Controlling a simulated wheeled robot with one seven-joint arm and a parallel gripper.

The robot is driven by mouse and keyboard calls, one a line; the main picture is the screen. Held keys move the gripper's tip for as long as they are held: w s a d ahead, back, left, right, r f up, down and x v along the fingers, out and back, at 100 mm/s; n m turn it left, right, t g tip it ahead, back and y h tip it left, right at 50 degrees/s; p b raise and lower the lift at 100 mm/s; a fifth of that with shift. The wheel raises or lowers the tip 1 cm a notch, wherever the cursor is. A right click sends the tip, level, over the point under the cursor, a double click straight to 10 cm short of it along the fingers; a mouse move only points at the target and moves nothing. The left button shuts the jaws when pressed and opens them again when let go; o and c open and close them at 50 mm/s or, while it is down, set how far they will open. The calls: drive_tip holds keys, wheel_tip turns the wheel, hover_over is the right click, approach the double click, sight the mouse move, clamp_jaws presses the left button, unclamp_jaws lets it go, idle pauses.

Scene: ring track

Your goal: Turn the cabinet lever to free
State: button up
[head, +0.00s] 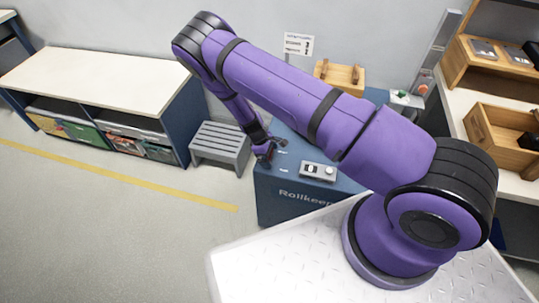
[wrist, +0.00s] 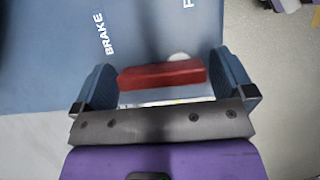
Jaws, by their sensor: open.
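The blue cabinet (head: 285,204) stands in front of me, with "Rollkeep" lettering on its front. In the wrist view its blue top (wrist: 150,30) carries the word "BRAKE" at left and a partly cut-off word starting with "F" at right. A red lever (wrist: 162,76) lies across the wrist view between the fingers, with a pale round part behind it. My gripper (head: 268,155) is low over the cabinet's left side in the head view. In the wrist view my gripper (wrist: 162,88) is open, one finger on each side of the lever. I cannot tell whether they touch it.
A grey device (head: 318,171) and a wooden box (head: 340,75) sit on the cabinet. A grey step stool (head: 219,144) stands just left of it. A white-topped bench (head: 95,75) is at far left. Wooden trays (head: 495,135) are on shelving at right. The floor at left is clear.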

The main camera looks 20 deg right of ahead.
drive_tip(key=c, duration=0.7)
drive_tip(key=shift+m, duration=0.3)
drive_tip(key=m, duration=0.1)
drive_tip(key=m+y, duration=0.1)
drive_tip(key=shift+s+d+m+g, duration=0.15)
drive_tip(key=shift+d+m+g, duration=0.1)
drive_tip(key=shift+m+g, duration=0.15)
drive_tip(key=m, duration=0.1)
drive_tip(key=m+y, duration=0.1)
drive_tip(key=m, duration=0.1)
drive_tip(key=m+y, duration=0.1)
drive_tip(key=m, duration=0.1)
drive_tip(key=shift+s+d+g, duration=0.2)
drive_tip(key=shift+s+g, duration=0.2)
drive_tip(key=m+y, duration=0.1)
drive_tip(key=m, duration=0.2)
drive_tip(key=s+m+y, duration=0.1)
drive_tip(key=m, duration=0.1)
drive_tip(key=shift+m, duration=0.4)
drive_tip(key=shift+s+a+m+t+y, duration=0.1)
drive_tip(key=shift+s+m+t+y, duration=0.2)
drive_tip(key=shift+m, duration=0.6)
drive_tip(key=shift+w+a+m+t+y, duration=0.1)
drive_tip(key=shift+m+y, duration=0.3)
drive_tip(key=shift+m, duration=0.5)
